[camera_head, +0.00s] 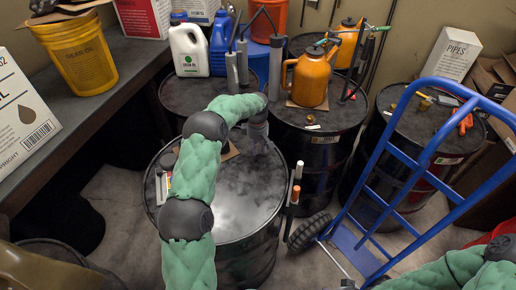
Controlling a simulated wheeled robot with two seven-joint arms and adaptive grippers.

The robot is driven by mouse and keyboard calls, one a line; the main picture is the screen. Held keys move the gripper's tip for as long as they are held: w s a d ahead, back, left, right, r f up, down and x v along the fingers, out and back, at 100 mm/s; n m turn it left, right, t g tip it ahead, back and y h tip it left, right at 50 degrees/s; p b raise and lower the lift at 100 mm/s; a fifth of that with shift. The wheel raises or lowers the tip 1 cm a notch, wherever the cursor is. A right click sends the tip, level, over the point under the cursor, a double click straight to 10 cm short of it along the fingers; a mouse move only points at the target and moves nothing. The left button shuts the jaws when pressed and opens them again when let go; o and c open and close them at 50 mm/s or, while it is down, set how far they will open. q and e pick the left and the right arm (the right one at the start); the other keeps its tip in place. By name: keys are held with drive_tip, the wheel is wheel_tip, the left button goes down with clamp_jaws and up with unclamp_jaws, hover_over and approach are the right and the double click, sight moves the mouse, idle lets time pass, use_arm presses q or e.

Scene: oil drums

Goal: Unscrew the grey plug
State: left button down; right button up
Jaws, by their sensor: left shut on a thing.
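A black closed-top drum (235,195) stands in the middle, its shiny lid smeared. My left arm, in a green sleeve, reaches over it from below. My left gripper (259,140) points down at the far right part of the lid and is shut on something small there. The grey plug itself is hidden by the gripper, so I cannot see its thread or how far it sits in the lid. My right arm shows only as a green sleeve at the bottom right; its gripper is not in view.
A blue hand truck (405,150) stands close on the right. Behind are drums with an orange oil can (307,78), a white jug (189,50) and a blue jug (223,42). Marker-like sticks (295,185) stand at the drum's right rim. A bench (110,75) with a yellow bucket (78,52) is left.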

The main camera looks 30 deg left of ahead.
use_arm(q)
drive_tip(key=shift+s+f+n, duration=0.3)
drive_tip(key=shift+f, duration=0.05)
drive_tip(key=c, duration=0.9)
unclamp_jaws()
drive_tip(key=shift+o, duration=0.4)
drive_tip(key=shift+a+r, duration=0.15)
drive_tip(key=shift+w+r, duration=0.1)
